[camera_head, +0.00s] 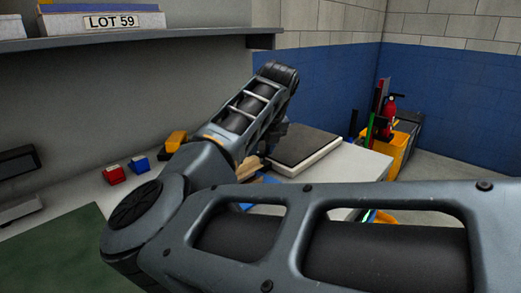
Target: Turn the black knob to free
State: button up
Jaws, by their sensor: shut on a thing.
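The black knob does not show in this view. A panel with a dark top and a pale edge (304,150) lies on the white table (350,170), just right of my raised arm. My arm crosses the front of the picture and rises to a wrist bend above the table. Dark parts of my wrist hang beside the panel's left end. My gripper's fingers are hidden behind my own arm, so what they touch cannot be seen.
A red block (114,174), a blue block (140,163) and a yellow object (175,141) sit left of my arm. A yellow bin (397,152) and red extinguisher (390,112) stand beyond the table.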

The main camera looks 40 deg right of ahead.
jog(key=n+y, duration=0.1)
jog(key=n, duration=0.3)
jog(key=shift+d+n+y+b, duration=0.2)
jog(key=shift+n+y+b, duration=0.1)
jog(key=shift+y+b, duration=0.1)
jog(key=n+y, duration=0.1)
jog(key=n, duration=0.2)
jog(key=shift+d+n, duration=0.15)
jog(key=shift+n, duration=0.15)
jog(key=n+y, duration=0.1)
jog(key=n, duration=0.1)
jog(key=n+g+y, duration=0.1)
jog(key=n, duration=0.1)
jog(key=shift+w+d+r+p, duration=0.1)
jog(key=shift+w+d+p, duration=0.05)
jog(key=shift+p, duration=0.25)
jog(key=shift+w+n+g+y+p, duration=0.1)
jog(key=shift+n+g+y+p, duration=0.4)
jog(key=shift+n, duration=1.3)
jog(key=o, duration=1)
jog(key=shift+o, duration=0.2)
